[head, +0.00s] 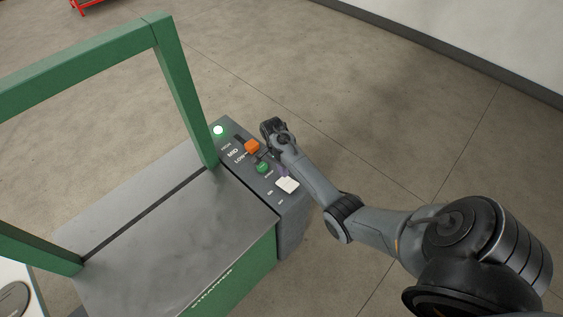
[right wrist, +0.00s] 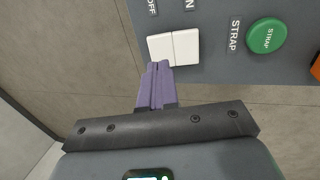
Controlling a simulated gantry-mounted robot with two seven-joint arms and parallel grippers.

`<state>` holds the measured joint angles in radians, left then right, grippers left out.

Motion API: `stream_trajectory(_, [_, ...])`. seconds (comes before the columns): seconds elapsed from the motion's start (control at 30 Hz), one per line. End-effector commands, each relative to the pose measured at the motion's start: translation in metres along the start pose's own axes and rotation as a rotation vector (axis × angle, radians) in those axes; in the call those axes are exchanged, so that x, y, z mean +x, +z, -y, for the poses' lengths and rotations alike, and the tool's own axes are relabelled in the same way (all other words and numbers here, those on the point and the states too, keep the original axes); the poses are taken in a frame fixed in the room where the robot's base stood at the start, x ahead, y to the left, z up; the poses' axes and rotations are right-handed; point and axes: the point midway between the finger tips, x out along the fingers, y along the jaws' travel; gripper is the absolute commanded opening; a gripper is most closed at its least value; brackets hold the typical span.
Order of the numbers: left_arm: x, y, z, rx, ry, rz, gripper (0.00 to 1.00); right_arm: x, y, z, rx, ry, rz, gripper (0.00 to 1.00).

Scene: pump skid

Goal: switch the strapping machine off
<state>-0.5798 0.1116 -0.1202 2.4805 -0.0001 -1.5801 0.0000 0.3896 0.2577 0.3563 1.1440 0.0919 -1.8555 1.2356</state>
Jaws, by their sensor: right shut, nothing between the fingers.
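The strapping machine (head: 170,235) has a grey top, a green arch and a grey control panel along its right side. The white rocker switch (head: 287,185) sits at the panel's near end; in the right wrist view the rocker (right wrist: 185,45) has two halves, beside OFF and a partly cut-off ON label. My right gripper (right wrist: 157,68) is shut and empty, its purple fingertips at the lower edge of the OFF-side half. I cannot tell whether they touch it. The round lamp (head: 218,130) at the panel's far end glows green. My left gripper is not in view.
A green STRAP button (head: 263,168) and an orange slider knob (head: 252,146) with LOW and MID marks lie farther along the panel, close to my right wrist. The green arch (head: 185,95) rises left of the panel. Open floor (head: 400,90) lies to the right.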

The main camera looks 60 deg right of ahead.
Motion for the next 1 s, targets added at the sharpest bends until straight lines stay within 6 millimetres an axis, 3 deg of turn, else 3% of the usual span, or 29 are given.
stream_trajectory(0.2, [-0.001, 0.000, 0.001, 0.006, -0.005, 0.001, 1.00, 0.039, 0.000, -0.001, 0.001, 0.003, 0.002, 0.00])
stream_trajectory(0.4, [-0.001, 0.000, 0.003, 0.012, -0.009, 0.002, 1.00, 0.063, 0.000, -0.001, 0.000, 0.001, 0.001, 0.00])
stream_trajectory(0.6, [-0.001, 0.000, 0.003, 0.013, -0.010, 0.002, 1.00, 0.073, 0.000, 0.000, 0.001, 0.000, 0.001, 0.00])
stream_trajectory(1.0, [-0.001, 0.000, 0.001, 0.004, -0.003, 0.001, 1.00, 0.074, 0.001, 0.000, -0.001, -0.003, 0.000, 0.00])
